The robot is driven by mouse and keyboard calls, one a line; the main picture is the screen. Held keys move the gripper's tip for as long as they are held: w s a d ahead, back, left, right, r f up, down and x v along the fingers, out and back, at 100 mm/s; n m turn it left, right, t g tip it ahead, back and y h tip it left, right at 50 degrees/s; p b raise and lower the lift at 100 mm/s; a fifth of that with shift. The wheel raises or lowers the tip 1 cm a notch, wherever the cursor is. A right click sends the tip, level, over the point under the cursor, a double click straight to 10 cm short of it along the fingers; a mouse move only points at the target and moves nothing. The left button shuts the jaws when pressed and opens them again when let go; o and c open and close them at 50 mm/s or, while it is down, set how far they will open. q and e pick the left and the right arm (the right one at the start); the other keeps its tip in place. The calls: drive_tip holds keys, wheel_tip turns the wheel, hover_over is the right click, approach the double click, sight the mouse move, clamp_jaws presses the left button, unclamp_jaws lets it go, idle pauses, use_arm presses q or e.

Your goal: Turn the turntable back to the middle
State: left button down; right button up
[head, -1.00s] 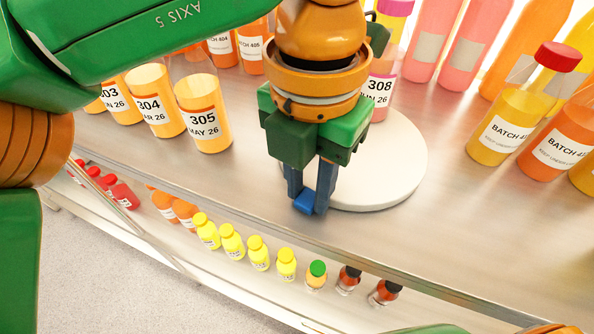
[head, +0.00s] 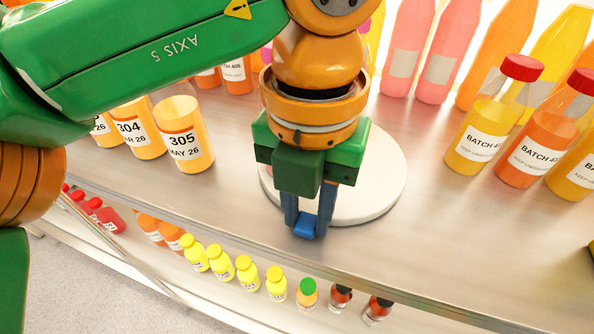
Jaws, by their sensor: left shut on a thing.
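The turntable (head: 372,190) is a round white disc on the upper shelf. A small blue handle (head: 304,227) sits at its front edge, left of the disc's middle in the head view. My left gripper (head: 306,222) points down at that edge and is shut on the blue handle. The gripper and wrist cover much of the disc and whatever stands behind them. My right gripper is not in view.
Numbered orange sample bottles, including 305 (head: 183,138), stand left on the shelf (head: 450,245). Red-capped batch bottles (head: 484,135) stand to the right, taller bottles (head: 408,45) behind. A lower shelf holds small bottles (head: 247,272).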

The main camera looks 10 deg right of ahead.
use_arm(q)
drive_tip(key=c, duration=0.6)
unclamp_jaws()
drive_tip(key=shift+c, duration=0.2)
wheel_tip(320, 180, up, 7)
drive_tip(key=shift+s+r+p, duration=0.1)
drive_tip(key=shift+p, duration=1)
